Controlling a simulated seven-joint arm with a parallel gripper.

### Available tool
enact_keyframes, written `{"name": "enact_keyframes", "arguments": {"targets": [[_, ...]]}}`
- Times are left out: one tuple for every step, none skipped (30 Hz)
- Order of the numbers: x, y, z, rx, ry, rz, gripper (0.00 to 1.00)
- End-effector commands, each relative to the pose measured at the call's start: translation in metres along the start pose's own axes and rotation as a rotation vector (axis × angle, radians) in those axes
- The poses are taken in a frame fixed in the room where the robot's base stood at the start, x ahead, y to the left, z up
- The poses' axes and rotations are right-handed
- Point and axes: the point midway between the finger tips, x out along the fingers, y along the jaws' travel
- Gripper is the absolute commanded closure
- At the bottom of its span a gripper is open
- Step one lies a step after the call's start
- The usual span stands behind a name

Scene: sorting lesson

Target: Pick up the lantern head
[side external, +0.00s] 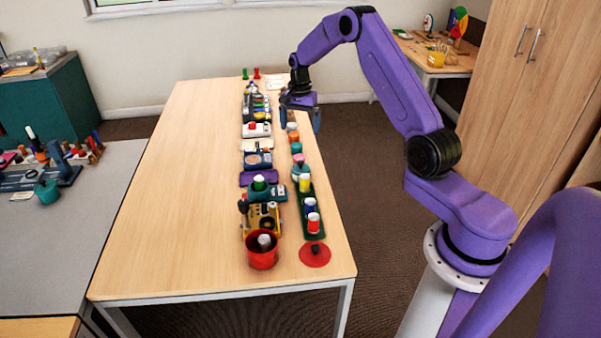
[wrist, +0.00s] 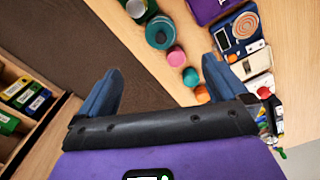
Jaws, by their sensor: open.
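I cannot tell for sure which thing is the lantern head; no part is clearly marked as one. My gripper (side external: 300,119) is open and empty above the far right part of the wooden table (side external: 190,180). In the wrist view its two blue fingers (wrist: 161,68) are spread wide with nothing between their tips. Small pieces stand in a row along the table's right edge: a teal round piece (wrist: 191,77), a pink piece (wrist: 176,56), an orange piece (wrist: 202,94) and a larger teal-topped jar (wrist: 160,32). They lie beyond the fingers.
A green tray (side external: 313,236) holds white, yellow, blue and red cylinders. A red cup (side external: 262,253) and a red disc (side external: 315,256) are at the near end. Several devices line the table's middle. The table's left half is clear. A tall wooden cabinet (side external: 530,90) stands right.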

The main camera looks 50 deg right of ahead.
Motion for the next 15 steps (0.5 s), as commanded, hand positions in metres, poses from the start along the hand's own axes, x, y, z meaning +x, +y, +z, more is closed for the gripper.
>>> {"name": "enact_keyframes", "arguments": {"targets": [[0.005,0.000,-0.001,0.003,-0.001,0.001,0.00],[0.008,0.001,-0.001,0.004,-0.001,0.002,0.00],[0.014,0.001,0.000,0.003,-0.003,0.003,0.00],[0.019,0.001,0.000,0.003,-0.003,0.003,0.00],[0.024,0.001,0.000,0.002,-0.003,0.003,0.00],[0.032,0.001,0.000,0.002,-0.003,0.004,0.00],[0.038,0.001,0.000,0.002,-0.003,0.003,0.00],[0.044,0.001,0.000,0.002,-0.003,0.004,0.00],[0.051,0.001,0.000,0.002,-0.003,0.003,0.00],[0.057,0.001,0.000,0.002,-0.003,0.004,0.00],[0.062,0.001,0.000,0.002,-0.003,0.004,0.00],[0.070,0.001,0.000,0.001,-0.003,0.003,0.00],[0.076,0.001,0.000,0.001,-0.003,0.004,0.00],[0.081,0.001,0.000,0.001,-0.003,0.003,0.00],[0.088,0.001,0.000,0.001,-0.002,0.003,0.00]]}}
